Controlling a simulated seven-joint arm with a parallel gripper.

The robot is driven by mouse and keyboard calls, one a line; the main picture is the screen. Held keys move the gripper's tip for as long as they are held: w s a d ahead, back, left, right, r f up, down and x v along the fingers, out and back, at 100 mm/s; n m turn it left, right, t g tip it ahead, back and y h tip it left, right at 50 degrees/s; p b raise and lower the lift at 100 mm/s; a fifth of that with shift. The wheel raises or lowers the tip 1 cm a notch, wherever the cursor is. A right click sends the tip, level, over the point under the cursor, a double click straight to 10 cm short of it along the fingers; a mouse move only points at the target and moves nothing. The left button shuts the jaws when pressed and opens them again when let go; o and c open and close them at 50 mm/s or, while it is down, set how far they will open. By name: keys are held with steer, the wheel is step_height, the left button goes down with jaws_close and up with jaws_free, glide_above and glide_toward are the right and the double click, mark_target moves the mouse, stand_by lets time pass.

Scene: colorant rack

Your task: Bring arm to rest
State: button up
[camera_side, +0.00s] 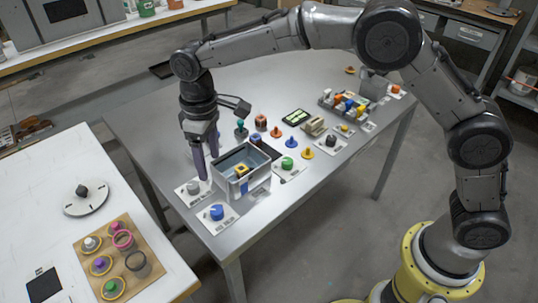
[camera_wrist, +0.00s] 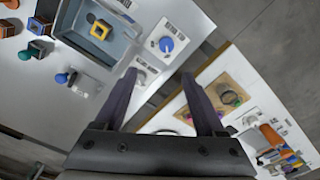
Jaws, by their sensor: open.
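My gripper (camera_side: 202,165) hangs at the left end of the metal table (camera_side: 165,125), fingers pointing down. It is beside a clear-walled bin (camera_side: 256,183) that holds a yellow and dark block (camera_side: 241,170). In the wrist view my gripper (camera_wrist: 162,92) shows two dark fingers spread apart with nothing between them. The bin (camera_wrist: 120,50) with the yellow block (camera_wrist: 100,30) lies up and left of the fingers there. The fingertips appear above a white plate (camera_side: 193,190) near the table's left edge; I cannot tell the exact gap.
A blue knob (camera_side: 217,212) on a white plate stands at the front corner. A green knob (camera_side: 287,163) and several coloured pieces lie right of the bin. A rack of colorants (camera_side: 350,103) stands farther back. A white table (camera_side: 130,195) with a brown board (camera_side: 95,240) is at left.

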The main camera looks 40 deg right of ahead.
steer(key=s+d+r+m+t, duration=0.2)
steer(key=d+r, duration=0.6)
steer(key=r, duration=0.4)
steer(key=s+d+r+m+t, duration=0.1)
steer(key=s+d+r+t, duration=0.1)
steer(key=s+d+r, duration=0.5)
steer(key=s+d+f+m+t, duration=0.1)
steer(key=s+d, duration=0.3)
steer(key=s, duration=0.3)
steer(key=s+d+f+m+t, duration=0.1)
steer(key=s+d, duration=0.3)
steer(key=s, duration=0.3)
steer(key=s+f+m, duration=0.1)
steer(key=s+f, duration=0.6)
steer(key=shift+d+f+m+g, duration=0.2)
steer(key=shift+d+m+g, duration=0.1)
steer(key=shift+d, duration=0.15)
